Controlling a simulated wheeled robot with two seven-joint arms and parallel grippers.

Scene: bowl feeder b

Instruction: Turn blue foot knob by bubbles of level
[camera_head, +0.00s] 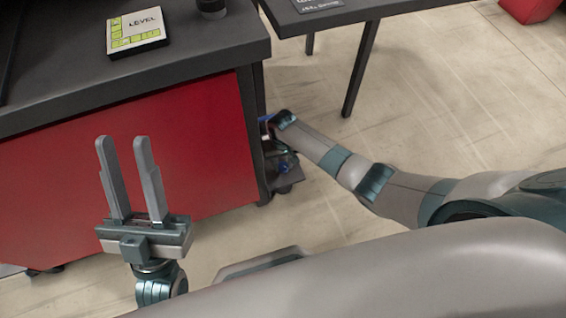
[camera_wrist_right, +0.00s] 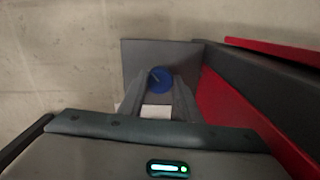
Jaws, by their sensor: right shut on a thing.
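The blue foot knob (camera_wrist_right: 160,80) shows in the right wrist view on a grey plate at the foot of the red cabinet. My right gripper (camera_wrist_right: 161,88) is shut on it, one finger on each side. In the head view my right arm reaches down beside the cabinet's right corner, and the gripper is largely hidden there. The level (camera_head: 137,32), a white plate with yellow-green vials, lies on the dark top; its bubbles are too small to read. My left gripper (camera_head: 122,150) is open and empty, upright in front of the red panel.
The red cabinet (camera_head: 120,165) with its dark top (camera_head: 215,50) fills the left. A dark cylinder (camera_head: 211,8) stands on the top. A dark table (camera_head: 345,12) on thin legs stands at the back right. The pale floor (camera_head: 450,100) is clear on the right.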

